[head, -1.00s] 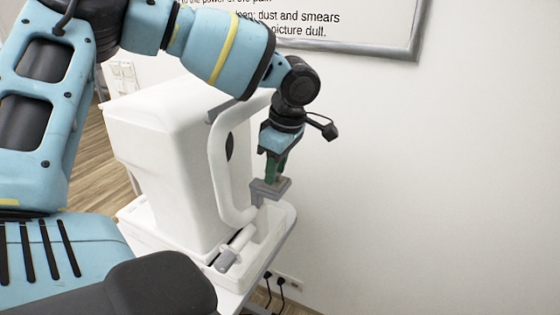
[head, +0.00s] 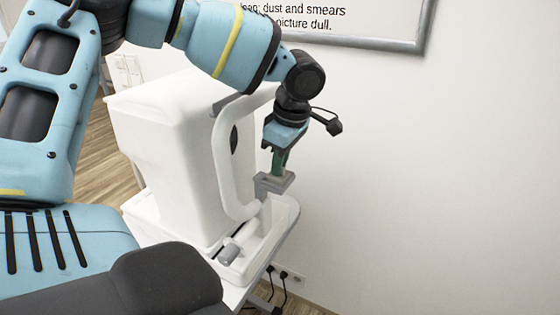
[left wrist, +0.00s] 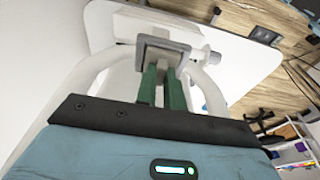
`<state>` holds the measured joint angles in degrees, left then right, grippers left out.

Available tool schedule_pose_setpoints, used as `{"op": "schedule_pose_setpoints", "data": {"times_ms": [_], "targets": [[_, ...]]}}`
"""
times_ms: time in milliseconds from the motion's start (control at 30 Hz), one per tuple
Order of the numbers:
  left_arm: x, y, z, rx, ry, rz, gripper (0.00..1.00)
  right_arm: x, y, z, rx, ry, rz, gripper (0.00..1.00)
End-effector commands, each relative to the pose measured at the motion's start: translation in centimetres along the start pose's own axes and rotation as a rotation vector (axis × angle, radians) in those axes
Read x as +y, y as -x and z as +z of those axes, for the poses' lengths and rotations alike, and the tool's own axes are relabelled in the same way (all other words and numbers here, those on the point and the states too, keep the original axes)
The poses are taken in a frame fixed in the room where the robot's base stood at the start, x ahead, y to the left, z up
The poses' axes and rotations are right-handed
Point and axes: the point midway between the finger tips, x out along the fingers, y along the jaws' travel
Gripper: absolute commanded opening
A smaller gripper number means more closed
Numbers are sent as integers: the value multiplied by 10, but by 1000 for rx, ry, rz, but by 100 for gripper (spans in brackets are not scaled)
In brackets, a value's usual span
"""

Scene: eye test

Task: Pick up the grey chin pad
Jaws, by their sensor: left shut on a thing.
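My left gripper (head: 279,169) has its green fingers pointing down and shut on the grey chin pad (head: 274,183), in front of the white eye-test instrument (head: 165,140). In the left wrist view the fingers (left wrist: 161,84) close on the pad (left wrist: 163,45), a grey U-shaped piece, between the white tubes of the headrest frame. The gripper covers part of the pad. I cannot tell whether the pad touches its support. My right gripper is not in view.
The white curved headrest tube (head: 228,180) stands close to the left of my gripper. A grey-ended handle (head: 229,253) lies low in the instrument's base, on a white table. A wall with a framed sign (head: 422,40) is behind. Cables hang below the table.

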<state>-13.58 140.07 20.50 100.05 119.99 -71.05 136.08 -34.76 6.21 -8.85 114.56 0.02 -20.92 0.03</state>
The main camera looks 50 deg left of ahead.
Motion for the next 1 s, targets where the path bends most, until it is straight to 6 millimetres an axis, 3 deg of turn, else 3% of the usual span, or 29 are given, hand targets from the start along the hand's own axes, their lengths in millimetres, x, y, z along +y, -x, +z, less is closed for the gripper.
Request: {"op": "schedule_pose_setpoints", "data": {"times_ms": [1000], "targets": [[0,40,-8,0,0,1,0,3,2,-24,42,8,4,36]]}}
